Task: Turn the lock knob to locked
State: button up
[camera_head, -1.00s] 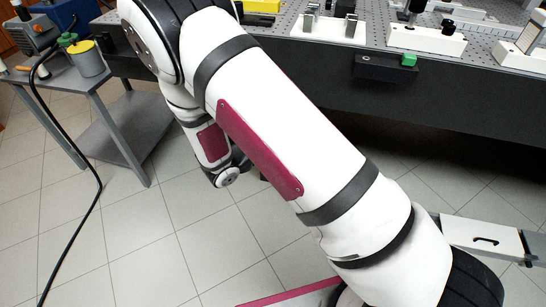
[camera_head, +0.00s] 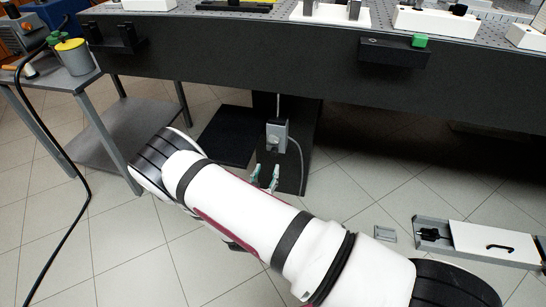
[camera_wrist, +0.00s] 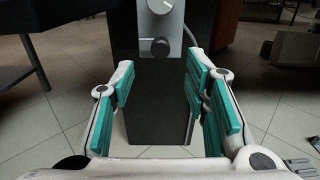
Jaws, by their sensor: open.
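A grey box (camera_head: 277,133) is mounted on the black leg under the table. In the wrist view its front plate (camera_wrist: 170,28) carries a pale round dial (camera_wrist: 160,5) at the top edge and a black round knob (camera_wrist: 160,47) below it. I cannot tell which of the two is the lock knob, or read any marking. My gripper (camera_wrist: 160,95) is open and empty. Its teal pads stand left and right of the black leg in the picture, with the knob above and between them, apart from it. In the head view my gripper (camera_head: 265,177) shows small, just below the box.
A grey cable (camera_head: 298,155) hangs from the box's right side. The black table (camera_head: 220,60) overhangs above. A grey side table (camera_head: 100,130) stands at left. An open drawer-like case (camera_head: 490,242) lies on the floor at right.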

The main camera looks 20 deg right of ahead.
aim_at(273, 153)
jog(key=b+x, duration=0.2)
jog(key=x, duration=0.7)
jog(key=shift+b, duration=0.3)
grip_shut()
